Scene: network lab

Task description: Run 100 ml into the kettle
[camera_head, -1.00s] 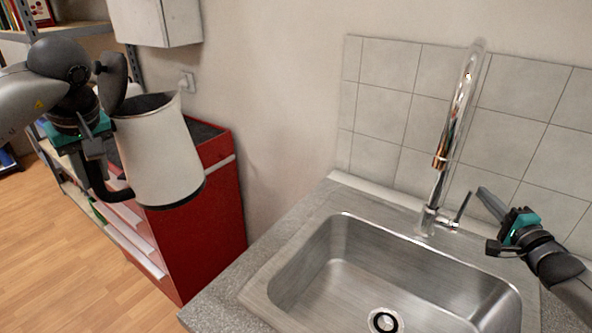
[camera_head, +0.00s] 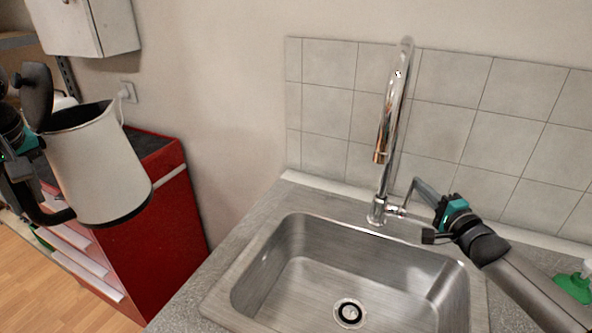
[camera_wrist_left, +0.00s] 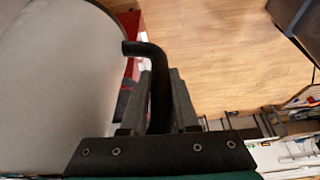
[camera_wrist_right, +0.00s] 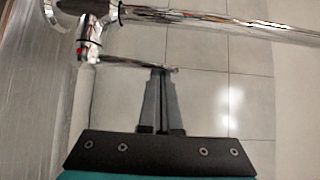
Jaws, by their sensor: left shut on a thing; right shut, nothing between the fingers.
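The kettle (camera_head: 97,170), cream with a black handle and black base rim, is held upright or slightly tilted in the air, left of the sink. My left gripper (camera_head: 22,172) is shut on its handle, which also shows between the fingers in the left wrist view (camera_wrist_left: 152,58). The chrome tap (camera_head: 391,120) stands behind the sink; no water shows at its spout end (camera_head: 380,156). Its side lever (camera_head: 409,192) points up to the right. My right gripper (camera_head: 418,183) is shut and empty at the lever's tip; in the right wrist view its fingertips (camera_wrist_right: 160,74) overlap the lever. Contact is unclear.
The steel sink basin (camera_head: 350,275) is empty, with a drain in its floor. A red cabinet (camera_head: 160,230) stands left of the counter, below the kettle. A tiled wall (camera_head: 330,110) is close behind the tap. A green bottle (camera_head: 575,285) stands at the far right.

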